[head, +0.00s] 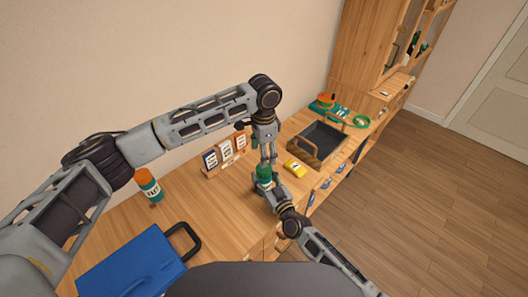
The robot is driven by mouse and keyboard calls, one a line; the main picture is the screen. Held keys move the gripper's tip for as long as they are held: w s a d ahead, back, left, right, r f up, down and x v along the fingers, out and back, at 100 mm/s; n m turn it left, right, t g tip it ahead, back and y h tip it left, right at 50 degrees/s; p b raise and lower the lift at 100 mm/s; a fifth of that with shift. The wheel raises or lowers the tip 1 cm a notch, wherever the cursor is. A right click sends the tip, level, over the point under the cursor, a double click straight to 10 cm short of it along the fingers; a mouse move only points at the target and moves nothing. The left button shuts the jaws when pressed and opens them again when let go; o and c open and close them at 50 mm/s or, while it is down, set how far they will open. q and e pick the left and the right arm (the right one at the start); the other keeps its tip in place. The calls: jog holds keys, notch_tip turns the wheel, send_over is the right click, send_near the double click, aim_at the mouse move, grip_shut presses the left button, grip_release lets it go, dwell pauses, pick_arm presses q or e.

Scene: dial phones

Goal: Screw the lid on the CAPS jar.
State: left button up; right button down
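A jar with a green top (264,172) stands near the middle of the wooden counter in the head view. Its label is too small and too covered to read. My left gripper (267,157) points down just over the green top, and its fingertips are at or very near it. Whether they are shut on it cannot be told. My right gripper (268,190) comes from the lower right and meets the jar's lower body. It appears closed around it and hides part of it. Another jar (150,190), green with an orange lid and a white label, stands upright at left.
A blue case (135,262) with a black handle lies at front left. A rack with cards (224,155) stands at the back. To the right are a yellow item (295,168), a dark tray (319,139) and a green tape ring (361,121). Counter is clear around the orange-lidded jar.

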pick_arm(q)
jog(key=n, duration=0.4)
jog(key=shift+s+d+n, duration=0.1)
jog(key=shift+s+n, duration=0.05)
jog(key=shift+n, duration=0.25)
jog(key=shift+f, duration=0.1)
jog(key=shift+f, duration=3.9)
jog(key=c, duration=1)
jog(key=shift+c, duration=0.4)
